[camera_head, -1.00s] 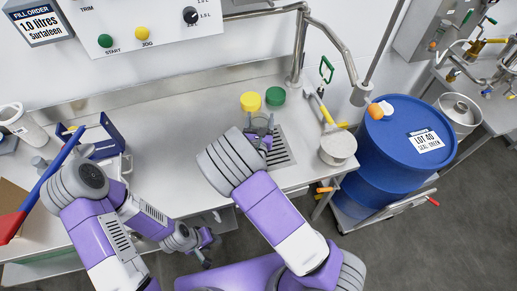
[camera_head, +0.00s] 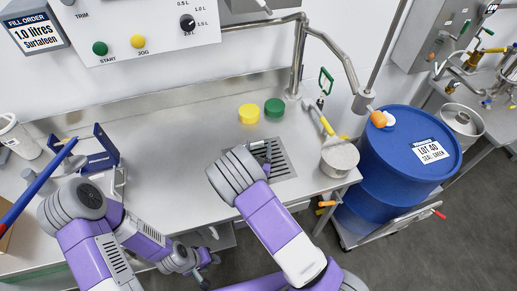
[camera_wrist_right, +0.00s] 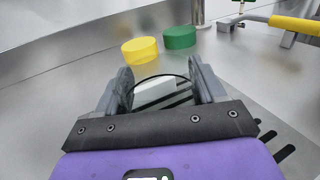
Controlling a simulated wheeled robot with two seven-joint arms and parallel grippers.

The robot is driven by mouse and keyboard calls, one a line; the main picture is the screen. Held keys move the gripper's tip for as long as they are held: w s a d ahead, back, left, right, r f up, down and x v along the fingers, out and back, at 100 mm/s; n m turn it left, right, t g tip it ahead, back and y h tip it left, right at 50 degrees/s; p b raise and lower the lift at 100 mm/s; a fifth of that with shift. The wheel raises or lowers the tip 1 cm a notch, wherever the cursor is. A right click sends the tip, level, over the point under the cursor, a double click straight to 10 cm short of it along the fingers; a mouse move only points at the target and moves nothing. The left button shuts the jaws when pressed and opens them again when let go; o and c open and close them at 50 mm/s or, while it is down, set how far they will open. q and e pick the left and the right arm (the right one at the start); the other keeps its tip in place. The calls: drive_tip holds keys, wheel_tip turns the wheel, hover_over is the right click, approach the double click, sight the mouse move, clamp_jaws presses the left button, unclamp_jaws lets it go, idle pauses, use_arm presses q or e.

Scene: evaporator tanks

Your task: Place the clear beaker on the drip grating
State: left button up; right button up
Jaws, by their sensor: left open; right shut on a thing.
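The clear beaker (camera_wrist_right: 158,90) is between the fingers of my right gripper (camera_wrist_right: 165,88) in the wrist view, with a dark rim line and a white patch. The right gripper is shut on it. In the head view my right gripper (camera_head: 262,152) is over the drip grating (camera_head: 280,163), and my wrist hides most of the beaker. Slots of the grating (camera_wrist_right: 284,152) show behind and beside the beaker; I cannot tell whether it touches them. My left gripper (camera_head: 206,272) is open and empty, low in front of the bench edge.
A yellow cap (camera_head: 249,113) and a green cap (camera_head: 275,107) sit behind the grating. A round metal pot (camera_head: 340,158) and a yellow-handled tool (camera_head: 328,124) are to the right. A blue drum (camera_head: 400,165) stands beyond the bench. A blue rack (camera_head: 95,150) is at left.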

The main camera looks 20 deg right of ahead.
drive_tip(key=shift+f, duration=0.25)
drive_tip(key=o, duration=1)
drive_tip(key=shift+o, duration=0.2)
drive_tip(key=shift+r, duration=0.1)
drive_tip(key=shift+r, duration=0.15)
drive_tip(key=p+v, duration=0.2)
drive_tip(key=v, duration=1)
